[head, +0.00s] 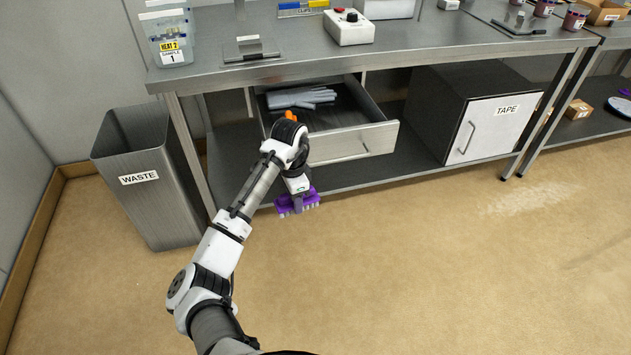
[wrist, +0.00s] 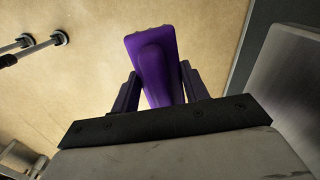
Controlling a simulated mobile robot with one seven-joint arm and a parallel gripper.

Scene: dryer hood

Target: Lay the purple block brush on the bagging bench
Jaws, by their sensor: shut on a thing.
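The purple block brush (head: 297,202) has a purple body and pale bristles that point down. My gripper (head: 297,190) is shut on it and holds it low, in front of the steel bench's lower shelf. In the wrist view the purple brush (wrist: 153,62) sits between the two dark fingers of my gripper (wrist: 160,80). A long steel bench (head: 215,75) stands at the back, and another bench (head: 613,37) adjoins it on the right. No label shows which one is the bagging bench.
An open drawer (head: 352,143) with grey gloves (head: 300,97) juts out under the bench, behind my arm. A waste bin (head: 150,190) stands left. A TAPE cabinet (head: 490,128) sits on the lower shelf. A white control box (head: 348,28) stands on the benchtop. The floor at right is clear.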

